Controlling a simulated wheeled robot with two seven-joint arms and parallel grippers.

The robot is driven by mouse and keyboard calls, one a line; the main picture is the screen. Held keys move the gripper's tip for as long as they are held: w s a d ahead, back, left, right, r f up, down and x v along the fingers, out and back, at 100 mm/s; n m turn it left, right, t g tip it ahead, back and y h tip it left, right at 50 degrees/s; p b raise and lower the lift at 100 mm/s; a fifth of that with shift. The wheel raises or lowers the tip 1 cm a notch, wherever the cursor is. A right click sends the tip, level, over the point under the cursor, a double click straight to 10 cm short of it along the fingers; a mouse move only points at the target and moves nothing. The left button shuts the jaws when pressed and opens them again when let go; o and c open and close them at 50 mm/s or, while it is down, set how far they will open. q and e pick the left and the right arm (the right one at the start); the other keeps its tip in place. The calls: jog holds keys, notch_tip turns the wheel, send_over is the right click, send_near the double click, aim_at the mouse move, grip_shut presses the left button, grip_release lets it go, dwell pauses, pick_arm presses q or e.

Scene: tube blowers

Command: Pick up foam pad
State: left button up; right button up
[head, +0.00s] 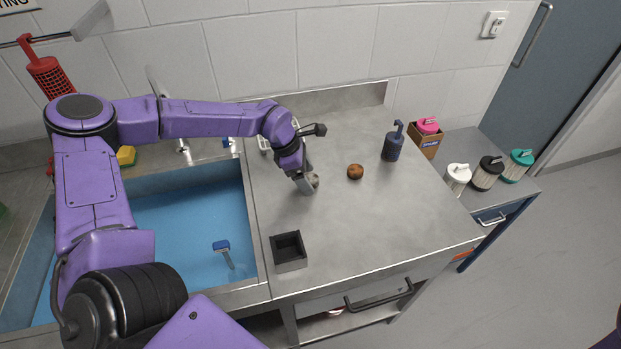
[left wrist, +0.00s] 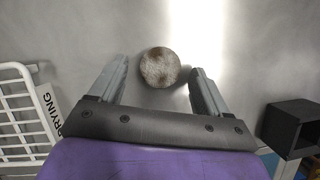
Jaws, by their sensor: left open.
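A round, mottled grey-brown piece, which looks like the foam pad (left wrist: 160,67), lies on the steel counter. In the left wrist view it sits between the tips of my left gripper (left wrist: 158,66), with a gap on each side. My left gripper is open and points down at the counter. My right gripper is not in view.
A black open box (head: 289,252) is near the front edge. A blue sink (head: 190,225) lies left. A white drying rack (left wrist: 22,110) is close by.

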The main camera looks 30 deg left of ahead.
pick_arm(q)
jog(key=c, duration=1.1)
jog(key=shift+w, duration=0.1)
